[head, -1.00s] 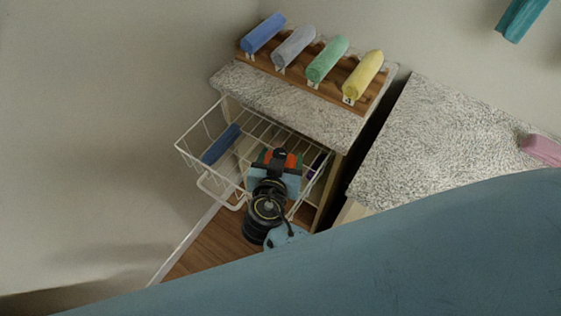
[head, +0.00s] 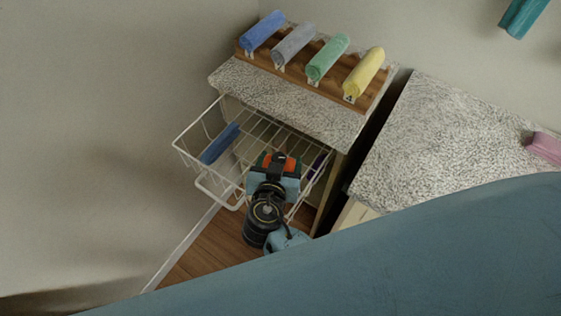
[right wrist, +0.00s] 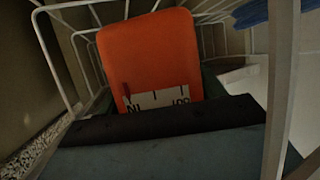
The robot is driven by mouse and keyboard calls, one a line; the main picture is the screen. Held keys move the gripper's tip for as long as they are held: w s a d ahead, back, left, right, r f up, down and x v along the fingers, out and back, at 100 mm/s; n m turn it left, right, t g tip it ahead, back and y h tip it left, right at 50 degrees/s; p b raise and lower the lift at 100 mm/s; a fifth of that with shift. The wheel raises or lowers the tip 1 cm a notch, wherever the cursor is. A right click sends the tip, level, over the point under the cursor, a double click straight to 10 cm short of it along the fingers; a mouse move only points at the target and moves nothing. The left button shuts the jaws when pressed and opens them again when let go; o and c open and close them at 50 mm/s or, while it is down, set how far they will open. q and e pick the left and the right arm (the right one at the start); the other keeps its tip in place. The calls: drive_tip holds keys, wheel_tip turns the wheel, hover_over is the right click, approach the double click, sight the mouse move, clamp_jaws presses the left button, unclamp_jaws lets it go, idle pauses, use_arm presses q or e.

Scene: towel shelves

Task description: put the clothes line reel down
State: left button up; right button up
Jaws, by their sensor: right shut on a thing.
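The clothes line reel (head: 292,166) shows as a small orange patch at my right gripper in the head view. In the right wrist view the reel (right wrist: 150,55) is a rounded orange block with a white, black-marked label. My right gripper (head: 279,167) is shut on it, over the front right part of the white wire basket (head: 234,204). The gripper and wrist hide most of the reel in the head view. I cannot tell whether the reel touches the basket floor. My left gripper is not in view.
A rolled blue towel (head: 220,143) lies in the basket's left part and a purple thing (head: 318,166) at its right. Above, a speckled top (head: 285,105) bears a wooden rack with rolled towels. Another speckled top (head: 430,140) stands to the right. The basket's middle has bare wires.

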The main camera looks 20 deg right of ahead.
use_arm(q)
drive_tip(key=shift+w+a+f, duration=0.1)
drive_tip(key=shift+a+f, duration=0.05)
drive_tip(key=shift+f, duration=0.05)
use_arm(e)
drive_tip(key=shift+s+f, duration=0.15)
drive_tip(key=shift+f, duration=0.3)
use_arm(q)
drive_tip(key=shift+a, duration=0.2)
use_arm(e)
drive_tip(key=o, duration=1.1)
drive_tip(key=shift+s+d+f, duration=0.1)
drive_tip(key=shift+f, duration=0.05)
drive_tip(key=shift+c, duration=0.2)
drive_tip(key=shift+r+p, duration=0.85)
drive_tip(key=shift+p, duration=0.1)
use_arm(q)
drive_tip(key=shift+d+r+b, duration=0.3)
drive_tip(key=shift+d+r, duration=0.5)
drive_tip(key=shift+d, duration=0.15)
use_arm(e)
drive_tip(key=v, duration=0.7)
drive_tip(key=shift+r, duration=0.15)
